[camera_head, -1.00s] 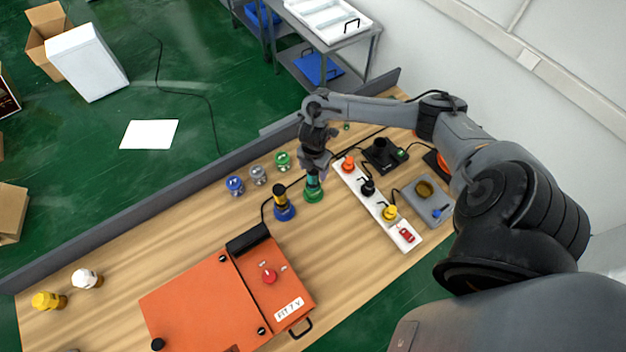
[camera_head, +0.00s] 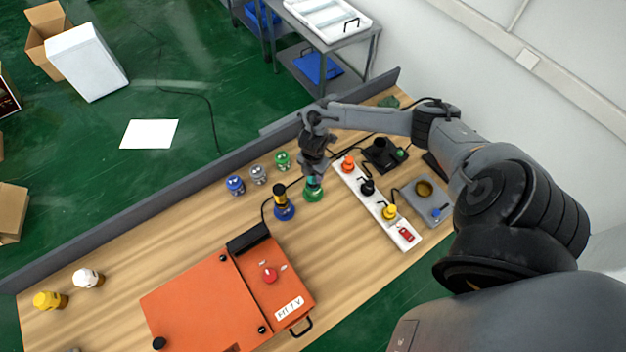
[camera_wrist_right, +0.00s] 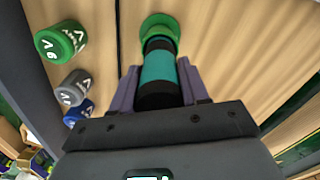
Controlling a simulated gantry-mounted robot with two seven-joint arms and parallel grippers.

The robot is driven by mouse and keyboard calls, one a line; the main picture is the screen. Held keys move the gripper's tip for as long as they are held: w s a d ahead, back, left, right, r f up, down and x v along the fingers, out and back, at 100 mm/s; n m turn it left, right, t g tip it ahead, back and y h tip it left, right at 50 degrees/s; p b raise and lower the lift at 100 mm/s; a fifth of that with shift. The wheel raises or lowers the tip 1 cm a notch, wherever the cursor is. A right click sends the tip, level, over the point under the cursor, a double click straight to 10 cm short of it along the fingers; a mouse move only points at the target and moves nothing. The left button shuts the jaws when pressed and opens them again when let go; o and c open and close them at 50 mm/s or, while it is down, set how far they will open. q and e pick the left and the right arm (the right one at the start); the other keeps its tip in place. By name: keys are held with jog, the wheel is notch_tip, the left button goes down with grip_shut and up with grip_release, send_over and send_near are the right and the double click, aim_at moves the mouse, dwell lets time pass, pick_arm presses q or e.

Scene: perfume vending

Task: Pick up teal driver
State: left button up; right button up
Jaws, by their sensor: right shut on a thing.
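The teal driver stands upright in a green round base (camera_head: 314,196) on the wooden table. Its teal band (camera_wrist_right: 158,66) and black top show between the fingers in the right wrist view. My right gripper (camera_head: 314,172) is above the base and shut on the driver's upper part; in the wrist view its purple fingers (camera_wrist_right: 158,88) lie on either side of it. The driver's top is hidden by the gripper in the head view. My left gripper is not in view.
A yellow-and-black driver in a blue base (camera_head: 284,210) stands just left. Blue, grey and green jars (camera_head: 258,175) stand behind it. A white switch strip (camera_head: 376,204) lies close on the right. An orange case (camera_head: 205,300) is in front.

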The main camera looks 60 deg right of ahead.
jog(key=shift+r, duration=0.1)
notch_tip(320, 180, up, 10)
jog(key=shift+f, duration=0.1)
dwell(0.5)
jog(key=o, duration=0.5)
jog(key=shift+c, duration=0.2)
jog(key=c, duration=0.6)
jog(key=shift+o, duration=0.2)
